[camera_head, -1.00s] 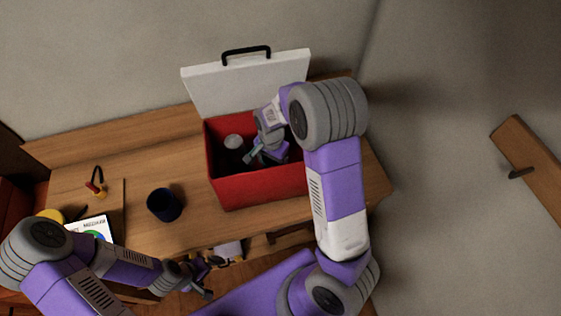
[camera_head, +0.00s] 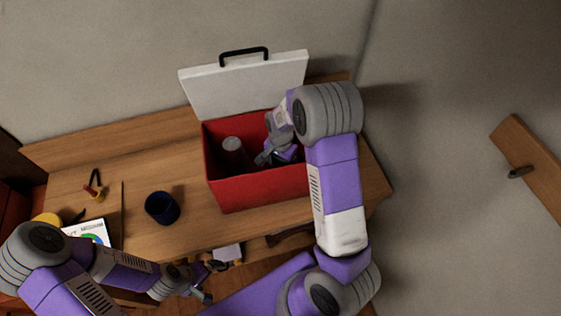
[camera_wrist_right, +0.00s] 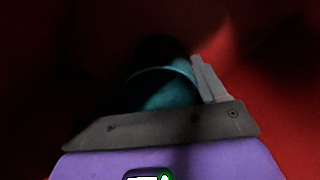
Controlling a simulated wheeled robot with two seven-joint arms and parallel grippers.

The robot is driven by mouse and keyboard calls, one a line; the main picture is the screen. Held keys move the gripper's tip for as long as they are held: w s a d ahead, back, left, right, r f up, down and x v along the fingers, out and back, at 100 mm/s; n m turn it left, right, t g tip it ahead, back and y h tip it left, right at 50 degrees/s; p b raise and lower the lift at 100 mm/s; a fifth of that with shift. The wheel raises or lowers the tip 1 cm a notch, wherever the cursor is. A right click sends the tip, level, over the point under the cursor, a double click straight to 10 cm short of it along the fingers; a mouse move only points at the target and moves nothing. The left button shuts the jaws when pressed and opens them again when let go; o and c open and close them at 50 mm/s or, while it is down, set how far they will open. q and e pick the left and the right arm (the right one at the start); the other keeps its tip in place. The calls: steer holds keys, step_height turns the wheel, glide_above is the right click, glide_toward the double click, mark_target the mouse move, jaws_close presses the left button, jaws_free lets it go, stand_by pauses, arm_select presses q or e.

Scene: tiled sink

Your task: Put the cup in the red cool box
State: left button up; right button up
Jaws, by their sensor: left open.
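A dark blue cup-like vessel (camera_head: 162,207) stands on the wooden counter, left of the red cool box (camera_head: 245,193). The box is open, its white lid (camera_head: 245,85) tilted up at the back. My right gripper (camera_head: 265,158) is down inside the box. In the right wrist view, a teal cup-like thing with a round rim (camera_wrist_right: 160,90) lies close to one visible finger (camera_wrist_right: 208,78). The other finger is lost in the dark, so I cannot tell whether the cup is held. My left gripper (camera_head: 207,282) is open and empty near the counter's front edge.
A grey cylinder (camera_head: 233,148) stands inside the box, left of my right gripper. A printed box (camera_head: 88,232), a yellow round thing (camera_head: 47,218) and a small red-and-yellow item (camera_head: 94,191) lie at the left of the counter. Counter between vessel and box is clear.

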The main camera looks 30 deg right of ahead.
steer(key=o, duration=0.4)
steer(key=shift+o, duration=0.2)
steer(key=shift+r, duration=0.2)
step_height(320, 180, up, 12)
steer(key=p, duration=0.2)
steer(key=shift+f, duration=0.15)
